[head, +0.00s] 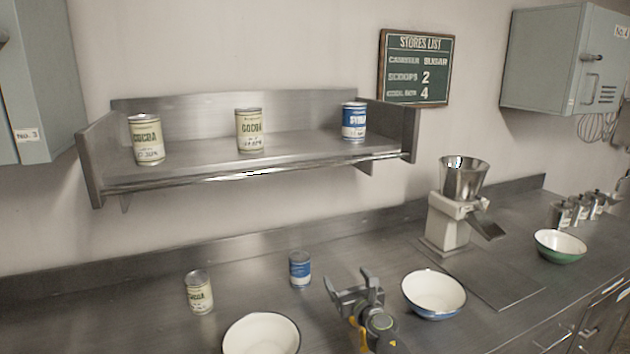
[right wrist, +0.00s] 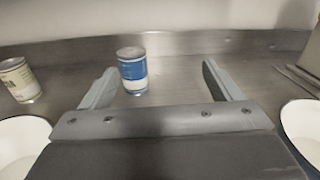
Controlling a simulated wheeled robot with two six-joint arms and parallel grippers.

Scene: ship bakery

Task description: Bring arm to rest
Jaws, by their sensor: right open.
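My right gripper (head: 351,282) is open and empty above the steel counter, between two white bowls. In the right wrist view its two fingers (right wrist: 165,88) stand wide apart with nothing held. A blue-and-white can (head: 300,269) stands upright on the counter behind and left of the gripper. In the right wrist view this can (right wrist: 132,70) appears beyond the fingers, nearer the left one, and apart from them. My left gripper is not in view.
A cocoa can (head: 199,292) and white bowls (head: 261,335) (head: 434,294) stand near the gripper. The shelf (head: 195,160) above holds two cocoa cans and a blue can (head: 354,121). A grinder (head: 447,225), a green bowl (head: 559,246) and small canisters stand right.

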